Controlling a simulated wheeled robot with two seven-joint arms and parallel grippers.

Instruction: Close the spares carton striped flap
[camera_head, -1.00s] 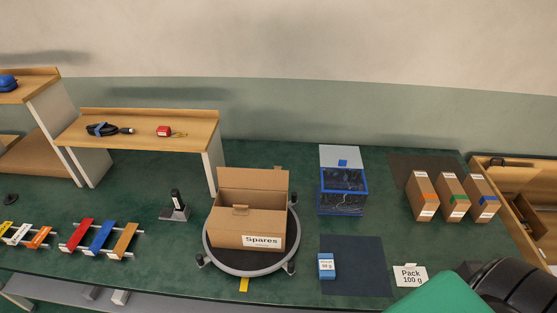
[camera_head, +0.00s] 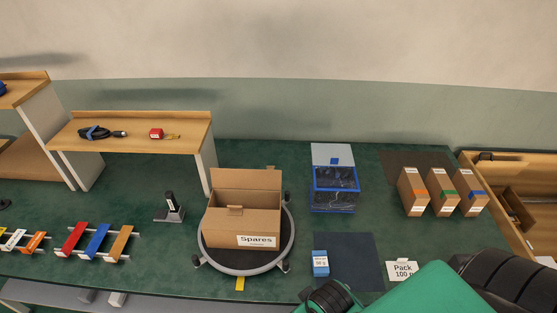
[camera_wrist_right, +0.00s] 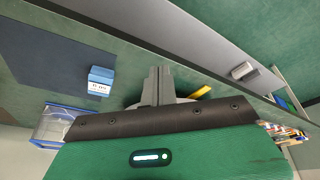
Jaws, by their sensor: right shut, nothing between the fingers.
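The spares carton (camera_head: 243,224) is brown cardboard with a white "Spares" label on its front. It stands open on a round turntable (camera_head: 250,269). I cannot make out stripes on any flap. In the right wrist view my right gripper (camera_wrist_right: 158,85) is shut and empty. My left gripper is in neither view.
A wooden shelf (camera_head: 140,142) and a black stand (camera_head: 170,208) are left of the carton. A "Pack" card (camera_head: 401,269) is near my right arm.

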